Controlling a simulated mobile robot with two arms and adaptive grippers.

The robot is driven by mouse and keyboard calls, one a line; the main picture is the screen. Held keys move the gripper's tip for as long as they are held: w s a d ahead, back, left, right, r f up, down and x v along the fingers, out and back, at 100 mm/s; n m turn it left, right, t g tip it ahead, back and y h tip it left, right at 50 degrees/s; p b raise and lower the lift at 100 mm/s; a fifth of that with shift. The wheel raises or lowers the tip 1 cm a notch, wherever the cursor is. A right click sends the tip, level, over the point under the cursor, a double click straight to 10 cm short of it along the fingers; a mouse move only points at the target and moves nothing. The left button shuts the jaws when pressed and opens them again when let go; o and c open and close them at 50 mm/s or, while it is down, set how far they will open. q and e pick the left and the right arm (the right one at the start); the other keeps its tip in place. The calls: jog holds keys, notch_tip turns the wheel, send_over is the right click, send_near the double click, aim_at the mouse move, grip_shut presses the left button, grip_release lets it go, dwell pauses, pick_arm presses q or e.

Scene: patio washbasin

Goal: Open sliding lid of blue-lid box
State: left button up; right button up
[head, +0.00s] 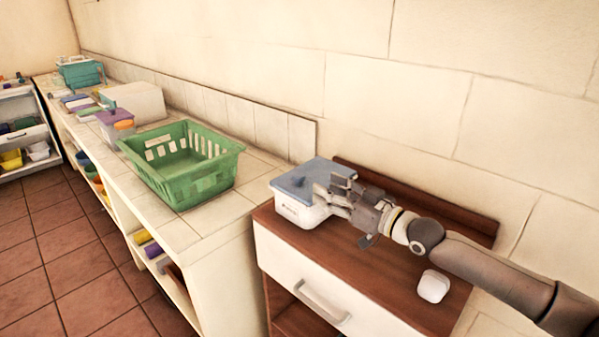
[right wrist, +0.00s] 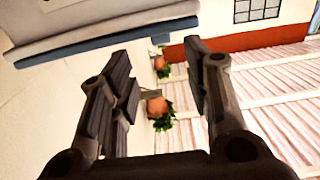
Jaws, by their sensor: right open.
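The white box with the blue lid (head: 306,178) sits on the brown top of the cabinet in the head view. The lid covers the box and has a small dark raised part near its middle. My right gripper (head: 340,195) is at the right end of the box, with its fingers apart and nothing seen between them. It hides part of that end, and I cannot tell whether it touches the lid. In the right wrist view the gripper (right wrist: 160,75) also shows open and empty. My left gripper is not in view.
A small white rounded object (head: 433,286) lies near the cabinet's front edge, below my right arm. A green basket (head: 185,190) stands on the tiled counter to the left. A wooden backboard (head: 440,207) and the wall are behind the box.

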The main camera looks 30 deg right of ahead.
aim_at(303, 178)
jog(key=x, duration=0.8)
jog(key=shift+a+p, duration=0.1)
jog(key=shift+p, duration=0.25)
jog(key=shift+w+a, duration=0.2)
jog(key=shift+w, duration=0.45)
jog(key=shift+w+a, duration=0.1)
jog(key=shift+w, duration=0.1)
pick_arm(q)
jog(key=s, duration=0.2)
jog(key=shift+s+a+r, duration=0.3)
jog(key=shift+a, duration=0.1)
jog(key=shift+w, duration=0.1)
pick_arm(e)
grip_shut()
